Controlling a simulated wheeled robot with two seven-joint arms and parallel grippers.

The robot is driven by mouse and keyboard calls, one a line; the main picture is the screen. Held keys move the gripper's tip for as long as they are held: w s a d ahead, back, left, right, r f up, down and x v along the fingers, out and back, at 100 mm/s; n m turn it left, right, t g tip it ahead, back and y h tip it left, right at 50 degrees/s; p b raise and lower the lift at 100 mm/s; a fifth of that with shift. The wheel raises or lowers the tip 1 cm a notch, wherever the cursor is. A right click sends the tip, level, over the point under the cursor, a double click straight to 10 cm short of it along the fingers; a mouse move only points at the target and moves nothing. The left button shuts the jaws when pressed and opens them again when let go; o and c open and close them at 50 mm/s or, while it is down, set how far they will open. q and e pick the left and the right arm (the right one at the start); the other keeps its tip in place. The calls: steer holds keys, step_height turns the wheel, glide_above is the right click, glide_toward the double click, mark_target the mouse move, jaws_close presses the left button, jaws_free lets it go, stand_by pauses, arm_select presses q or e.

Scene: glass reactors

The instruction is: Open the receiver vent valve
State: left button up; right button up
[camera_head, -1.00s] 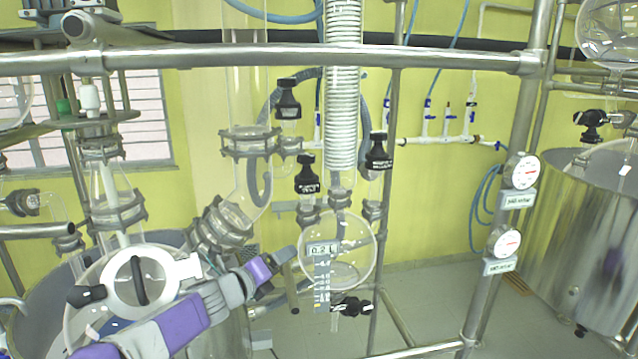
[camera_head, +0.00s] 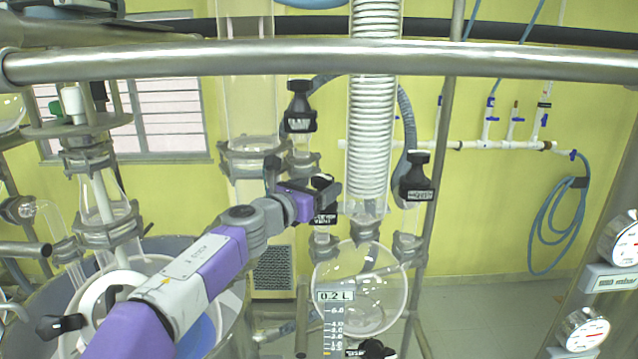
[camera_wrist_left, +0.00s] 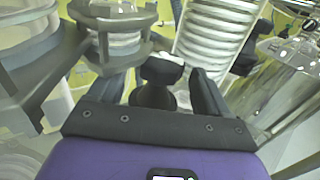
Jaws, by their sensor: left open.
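The round glass receiver flask (camera_head: 378,290) hangs below the coiled condenser, with a 0.2 L label in front. A black valve knob (camera_head: 324,218) with a small label stands above its left neck, mostly hidden behind my left gripper (camera_head: 328,187). In the left wrist view the black knob (camera_wrist_left: 153,95), with a light top, sits between the two dark fingers of my left gripper (camera_wrist_left: 155,85). The fingers are open, with a gap visible beside the knob. Two similar black valves stand nearby, one up and left (camera_head: 300,108), one to the right (camera_head: 415,180). Their labels are too small to read.
A steel rail (camera_head: 320,62) crosses the top of the head view. The coiled condenser (camera_head: 374,110) rises just right of my gripper. Glass joints and metal clamps (camera_head: 255,158) stand close on the left. Gauges (camera_head: 585,330) are at the lower right.

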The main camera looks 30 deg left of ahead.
arm_select(q)
steer(key=shift+w, duration=0.45)
steer(key=shift+c, duration=0.3)
steer(key=c, duration=1)
steer(key=shift+d+y, duration=0.1)
steer(key=shift+y, duration=0.2)
